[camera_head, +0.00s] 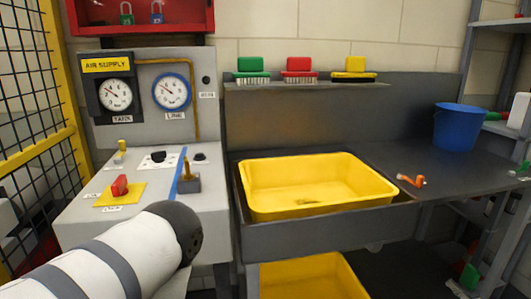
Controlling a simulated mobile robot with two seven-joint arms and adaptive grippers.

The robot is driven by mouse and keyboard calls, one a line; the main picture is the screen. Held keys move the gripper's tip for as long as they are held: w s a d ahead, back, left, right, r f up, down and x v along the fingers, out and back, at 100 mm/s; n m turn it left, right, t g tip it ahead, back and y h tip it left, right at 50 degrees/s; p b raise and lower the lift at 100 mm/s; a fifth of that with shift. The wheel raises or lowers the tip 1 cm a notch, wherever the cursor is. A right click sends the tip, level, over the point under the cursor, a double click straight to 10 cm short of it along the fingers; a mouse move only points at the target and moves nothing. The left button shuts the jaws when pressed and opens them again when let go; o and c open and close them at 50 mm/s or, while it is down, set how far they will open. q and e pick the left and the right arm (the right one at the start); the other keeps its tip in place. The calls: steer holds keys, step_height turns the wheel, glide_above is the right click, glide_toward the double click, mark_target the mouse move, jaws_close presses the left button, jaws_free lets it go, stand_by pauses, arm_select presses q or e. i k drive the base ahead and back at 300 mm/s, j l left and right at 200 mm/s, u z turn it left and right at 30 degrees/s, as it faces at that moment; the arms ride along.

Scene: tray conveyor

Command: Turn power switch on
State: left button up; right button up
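A red rotary knob (120,185) sits on a yellow plate (107,195) on the sloped top of the grey control panel (75,232). Its label is too small to read, so I cannot confirm it is the power switch. Other controls on this panel are a small yellow-topped lever (121,147), a dark control on a white plate (158,157), a black button (200,156) and a bronze lever on a grey block (187,178). My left arm comes in from the lower left, its dark rounded joint in front of the panel's lower edge. Neither gripper's fingers show.
Two gauges (115,94) (172,91) stand on the panel behind. A yellow tub (315,205) sits in the bench (400,165) to the right, with a blue bucket (458,127). Brushes (299,70) line a shelf. A yellow-framed mesh fence (66,85) bounds the left.

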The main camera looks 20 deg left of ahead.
mark_target(118, 188)
steer(key=j+u, duration=0.1)
steer(key=u, duration=1.45)
steer(key=l, duration=0.1)
